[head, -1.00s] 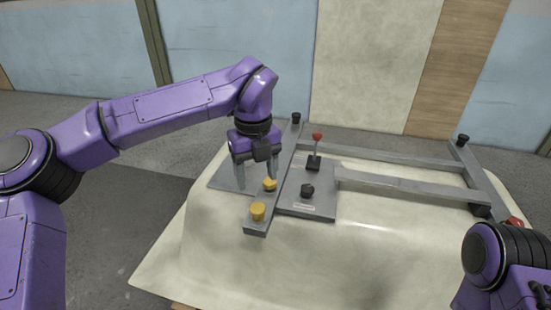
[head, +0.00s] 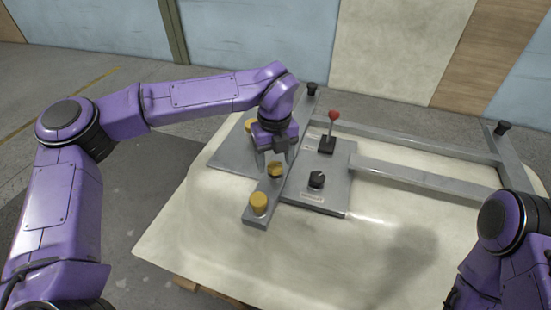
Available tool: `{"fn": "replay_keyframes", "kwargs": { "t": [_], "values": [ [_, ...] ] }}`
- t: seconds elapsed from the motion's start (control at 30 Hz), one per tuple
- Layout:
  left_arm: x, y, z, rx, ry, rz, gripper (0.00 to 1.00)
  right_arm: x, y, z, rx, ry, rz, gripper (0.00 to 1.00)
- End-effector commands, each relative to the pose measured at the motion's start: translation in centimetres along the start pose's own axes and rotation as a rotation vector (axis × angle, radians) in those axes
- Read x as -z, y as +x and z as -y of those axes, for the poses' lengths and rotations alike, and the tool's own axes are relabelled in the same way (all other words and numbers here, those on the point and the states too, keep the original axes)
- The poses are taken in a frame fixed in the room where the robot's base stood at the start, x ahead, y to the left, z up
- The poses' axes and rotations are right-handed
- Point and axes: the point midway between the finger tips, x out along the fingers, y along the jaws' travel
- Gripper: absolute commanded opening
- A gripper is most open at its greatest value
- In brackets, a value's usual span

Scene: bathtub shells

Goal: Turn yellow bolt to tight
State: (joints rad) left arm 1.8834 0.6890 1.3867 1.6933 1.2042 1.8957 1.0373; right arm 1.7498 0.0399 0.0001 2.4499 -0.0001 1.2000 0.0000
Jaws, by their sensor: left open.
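A yellow bolt (head: 275,170) sits on the grey metal bar, just in front of and below my left gripper's fingers in the head view. A second yellow bolt (head: 259,203) stands at the bar's near end. A third yellow piece (head: 249,126) shows on the plate left of the gripper, partly hidden behind it. My left gripper (head: 275,164) points down, open and empty, its fingers apart. I cannot tell whether a finger touches the middle bolt. My right arm enters at the lower right, but its gripper is out of view.
The grey metal frame (head: 420,178) lies on a pale tub shell (head: 300,260). A black knob (head: 317,179) and a red-topped lever (head: 333,116) stand on its plate, right of the gripper. Black knobs stand at the frame's far corners. The shell's near surface is clear.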

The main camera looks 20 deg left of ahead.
Motion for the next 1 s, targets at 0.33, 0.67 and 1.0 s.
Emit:
{"fn": "replay_keyframes", "kwargs": {
  "t": [0.33,0.67,1.0],
  "values": [
    [0.0,0.8,0.1,0.001,0.002,0.001,0.65,0.0,0.0,0.0,0.0,0.0,0.0,0.74],
    [0.1,0.8,0.1,0.001,0.005,0.001,0.09,0.0,-0.1,0.0,0.0,0.0,0.0,0.74],
    [0.1,0.4,0.1,-0.001,0.113,0.0,0.09,0.6,-1.3,-0.1,0.0,0.0,0.0,0.74]
  ]
}}
